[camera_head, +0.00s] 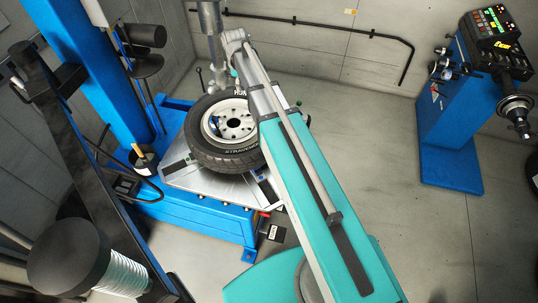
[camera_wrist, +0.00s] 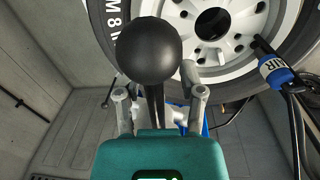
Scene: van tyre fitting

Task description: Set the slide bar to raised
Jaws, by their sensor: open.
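A pale metal vertical bar (camera_head: 210,22), which looks like the slide bar, comes down at the top centre of the head view above the wheel. Its lower end is near the wheel's rear edge. In the wrist view a black ball knob (camera_wrist: 148,52) on a dark stem fills the middle. My gripper (camera_wrist: 160,98) is open, with its fingers on either side of the stem; I cannot tell whether they touch it. In the head view my teal arm hides most of the gripper. The wheel (camera_head: 233,124) with its black tyre lies flat on the turntable.
The blue tyre changer (camera_head: 190,208) stands left of my arm. A black roller arm (camera_head: 68,258) fills the lower left. A blue balancing machine (camera_head: 455,120) stands at right, with clear floor before it. A blue-collared AIR hose (camera_wrist: 275,68) hangs at the wrist view's right.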

